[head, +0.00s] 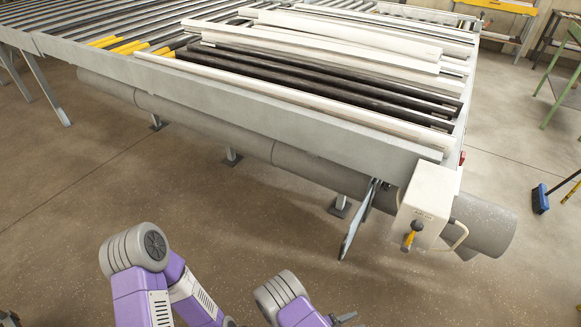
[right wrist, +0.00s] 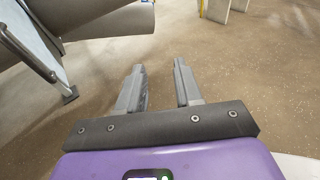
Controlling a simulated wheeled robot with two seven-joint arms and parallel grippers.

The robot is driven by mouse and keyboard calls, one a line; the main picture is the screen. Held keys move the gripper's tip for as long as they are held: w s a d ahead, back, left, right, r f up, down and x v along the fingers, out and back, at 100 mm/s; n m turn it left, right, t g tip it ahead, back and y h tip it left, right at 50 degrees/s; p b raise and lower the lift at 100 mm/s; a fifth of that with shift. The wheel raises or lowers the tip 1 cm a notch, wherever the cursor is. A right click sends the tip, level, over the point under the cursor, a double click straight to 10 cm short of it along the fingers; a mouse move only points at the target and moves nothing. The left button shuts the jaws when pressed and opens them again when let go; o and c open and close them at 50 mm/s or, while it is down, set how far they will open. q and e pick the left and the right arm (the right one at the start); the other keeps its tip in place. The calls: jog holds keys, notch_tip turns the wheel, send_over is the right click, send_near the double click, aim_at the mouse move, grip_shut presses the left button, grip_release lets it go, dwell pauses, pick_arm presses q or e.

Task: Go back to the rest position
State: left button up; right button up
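My right gripper (right wrist: 159,68) shows in the right wrist view with its two grey fingers apart and nothing between them. Bare floor lies beyond the fingertips. In the head view my purple and grey arms are low in the picture, in front of the bench (head: 290,108) and apart from it. My left gripper cannot be made out in the head view. The bench carries white profiles (head: 350,38) and dark profiles (head: 330,88) lying on its bars.
A thick grey pipe (head: 300,168) runs under the bench's front edge, with legs reaching the floor. A blue broom head (head: 540,199) and a green stand (head: 560,90) are at the right. Open floor (head: 75,210) lies between my arms and the bench.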

jog(key=s+a+f+m+g+y, duration=0.25)
jog(key=s+m+g+y, duration=0.55)
jog(key=s+m+g, duration=0.7)
jog(key=w+a+r+m+t+y, duration=0.5)
jog(key=w+a+m+t+y, duration=0.1)
jog(key=m+t+y, duration=0.3)
jog(key=shift+a+m+y, duration=0.6)
jog(key=shift+a+m, duration=0.15)
jog(key=shift+m, duration=0.15)
jog(key=shift+d, duration=0.15)
